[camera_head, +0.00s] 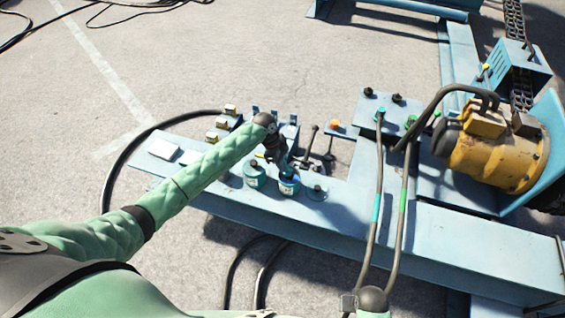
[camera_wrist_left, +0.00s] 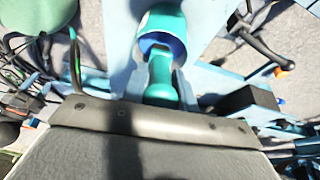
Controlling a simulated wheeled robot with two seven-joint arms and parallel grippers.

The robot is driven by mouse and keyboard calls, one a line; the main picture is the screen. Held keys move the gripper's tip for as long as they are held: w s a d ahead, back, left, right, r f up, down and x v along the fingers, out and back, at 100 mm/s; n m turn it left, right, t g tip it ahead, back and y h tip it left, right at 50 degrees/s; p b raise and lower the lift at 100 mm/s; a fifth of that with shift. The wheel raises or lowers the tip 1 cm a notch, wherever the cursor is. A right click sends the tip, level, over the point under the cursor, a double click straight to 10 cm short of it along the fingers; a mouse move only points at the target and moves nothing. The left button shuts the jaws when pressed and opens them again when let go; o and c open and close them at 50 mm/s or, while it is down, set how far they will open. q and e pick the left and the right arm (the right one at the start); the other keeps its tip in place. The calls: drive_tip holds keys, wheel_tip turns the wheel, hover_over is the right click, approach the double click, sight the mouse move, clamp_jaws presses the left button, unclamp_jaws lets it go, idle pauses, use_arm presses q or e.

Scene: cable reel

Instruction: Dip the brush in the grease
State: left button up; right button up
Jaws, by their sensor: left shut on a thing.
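My left gripper (camera_head: 281,163) is over the blue beam in the head view, just above a blue and teal grease can (camera_head: 289,185). It is shut on the brush. In the left wrist view the brush (camera_wrist_left: 162,78) shows as a teal handle running from the gripper toward the open mouth of the can (camera_wrist_left: 163,24). The far end of the brush is at or inside the mouth; its bristles are hidden, so I cannot tell how deep they sit.
A second teal can (camera_head: 254,174) stands left of the grease can. Small yellow-topped parts (camera_head: 222,122) and a pale block (camera_head: 164,149) lie on the beam (camera_head: 330,212). Hoses (camera_head: 378,190) and a yellow motor (camera_head: 495,155) are to the right.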

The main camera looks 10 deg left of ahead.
use_arm(q)
drive_tip(key=shift+f, duration=0.45)
idle(0.5)
idle(1.4)
drive_tip(key=shift+r+p, duration=2.75)
drive_tip(key=shift+r, duration=0.7)
